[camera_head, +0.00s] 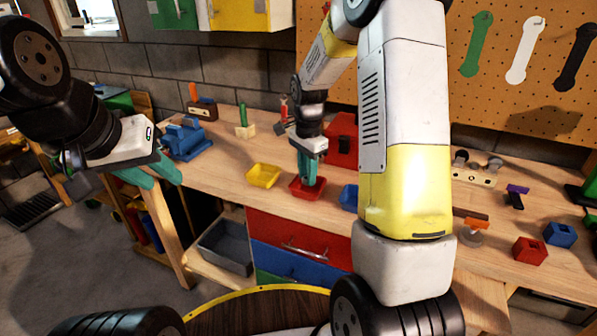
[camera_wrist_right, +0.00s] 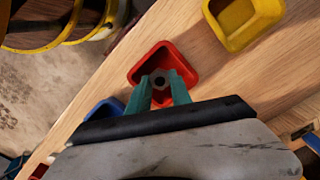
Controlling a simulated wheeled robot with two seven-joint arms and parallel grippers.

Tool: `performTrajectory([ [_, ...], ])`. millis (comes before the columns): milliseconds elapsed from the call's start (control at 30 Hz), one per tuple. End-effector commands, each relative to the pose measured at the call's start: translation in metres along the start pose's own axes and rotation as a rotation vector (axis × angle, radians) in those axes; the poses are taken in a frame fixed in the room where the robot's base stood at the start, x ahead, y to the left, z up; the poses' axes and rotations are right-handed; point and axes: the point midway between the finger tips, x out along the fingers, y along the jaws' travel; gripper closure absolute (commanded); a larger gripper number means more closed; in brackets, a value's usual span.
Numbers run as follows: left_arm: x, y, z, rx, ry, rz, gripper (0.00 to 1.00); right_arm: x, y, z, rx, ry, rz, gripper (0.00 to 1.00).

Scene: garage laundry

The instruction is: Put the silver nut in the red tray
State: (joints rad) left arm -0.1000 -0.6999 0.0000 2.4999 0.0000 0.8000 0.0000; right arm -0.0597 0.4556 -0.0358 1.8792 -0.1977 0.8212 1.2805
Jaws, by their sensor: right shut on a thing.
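The red tray (camera_head: 308,194) sits on the wooden workbench between a yellow tray and a blue tray. It also shows in the right wrist view (camera_wrist_right: 141,70). My right gripper (camera_head: 307,182) points down into the red tray, its green fingers within the tray's outline. In the right wrist view the fingers are shut on the silver nut (camera_wrist_right: 159,80), a small grey ring at their tips, over the tray. Whether the nut touches the tray floor I cannot tell. My left gripper (camera_head: 155,176) hangs at the left, clear of the bench, its green fingers apart and empty.
The yellow tray (camera_head: 262,176) is left of the red tray and the blue tray (camera_head: 349,197) is right of it. A red toolbox (camera_head: 341,140) stands behind. A blue vise (camera_head: 186,138) is at the bench's left. Red and blue blocks (camera_head: 530,250) lie at the right.

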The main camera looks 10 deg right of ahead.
Motion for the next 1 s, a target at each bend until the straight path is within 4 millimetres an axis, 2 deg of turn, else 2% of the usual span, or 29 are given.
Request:
performTrajectory([
  [100, 0.0, 0.0, 0.0, 0.0, 0.0, 0.0, 0.64, 0.002, -0.004, -0.009, 0.002, 0.0, 0.001, 1.0],
  [300, 0.0, 0.0, 0.0, 0.0, 0.0, 0.0, 0.64, 0.034, -0.003, -0.007, 0.001, -0.001, 0.003, 1.0],
  [667, 0.0, 0.0, 0.0, 0.0, 0.0, 0.0, 0.64, 0.039, -0.003, -0.007, 0.001, 0.0, 0.001, 1.0],
  [700, 0.0, 0.0, 0.0, 0.0, 0.0, 0.0, 0.64, 0.039, -0.003, -0.007, 0.001, 0.0, 0.001, 0.73],
  [733, 0.0, 0.0, 0.0, 0.0, 0.0, 0.0, 0.64, 0.039, -0.003, -0.007, 0.001, 0.0, 0.001, 0.67],
  [1000, 0.0, 0.0, 0.0, 0.0, 0.0, 0.0, 0.64, 0.039, -0.003, -0.007, 0.001, 0.0, 0.0, 0.66],
])
